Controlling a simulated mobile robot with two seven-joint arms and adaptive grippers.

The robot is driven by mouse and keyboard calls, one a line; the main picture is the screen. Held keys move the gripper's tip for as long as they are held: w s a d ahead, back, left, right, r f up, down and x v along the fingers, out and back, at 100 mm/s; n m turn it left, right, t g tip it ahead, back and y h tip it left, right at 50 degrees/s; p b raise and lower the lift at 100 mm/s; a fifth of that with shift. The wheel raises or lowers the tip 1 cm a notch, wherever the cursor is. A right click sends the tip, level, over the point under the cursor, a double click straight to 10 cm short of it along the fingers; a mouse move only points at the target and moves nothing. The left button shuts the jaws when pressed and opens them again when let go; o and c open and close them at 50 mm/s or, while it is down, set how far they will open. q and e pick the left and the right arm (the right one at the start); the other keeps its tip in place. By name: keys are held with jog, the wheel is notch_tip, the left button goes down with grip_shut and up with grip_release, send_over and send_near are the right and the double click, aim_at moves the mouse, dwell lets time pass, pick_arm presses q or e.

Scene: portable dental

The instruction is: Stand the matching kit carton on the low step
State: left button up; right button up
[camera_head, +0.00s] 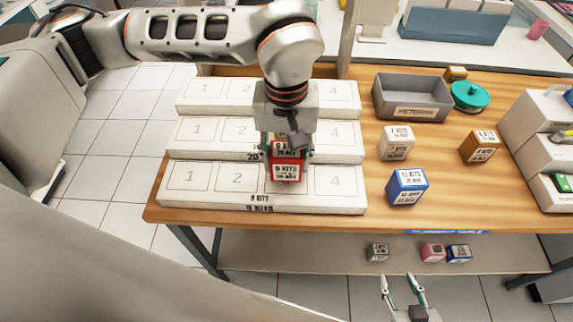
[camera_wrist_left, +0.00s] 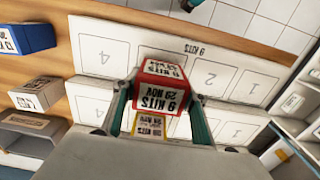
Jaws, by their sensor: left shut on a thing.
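My left gripper (camera_head: 287,155) is shut on a red carton (camera_head: 287,172) with white labels reading KITS; the wrist view shows the red carton (camera_wrist_left: 160,88) between the fingers. It is over the third space of the low step (camera_head: 205,200), between the spaces marked 2 and 4. I cannot tell whether its base touches the step. The low step's front edge has a KITS label. A yellow-edged carton (camera_wrist_left: 150,124) shows behind the red one in the wrist view, largely hidden in the head view. My right gripper (camera_head: 402,284) is open and empty at the bottom of the head view.
The middle step (camera_head: 190,148) and top step (camera_head: 200,103) rise behind. To the right stand a white carton (camera_head: 397,142), blue carton (camera_head: 407,187), brown carton (camera_head: 479,147), grey bin (camera_head: 412,97) and teal-lidded round container (camera_head: 470,95). Several small cartons lie on the lower shelf (camera_head: 310,252).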

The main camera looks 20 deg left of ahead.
aim_at(286, 168)
pick_arm(q)
jog(key=shift+f, duration=1.3)
jog(key=shift+f, duration=0.15)
jog(key=o, duration=1.1)
jog(key=shift+r, duration=0.4)
notch_tip(286, 168, up, 12)
jog(key=shift+f+p, duration=0.25)
jog(key=shift+p, duration=0.1)
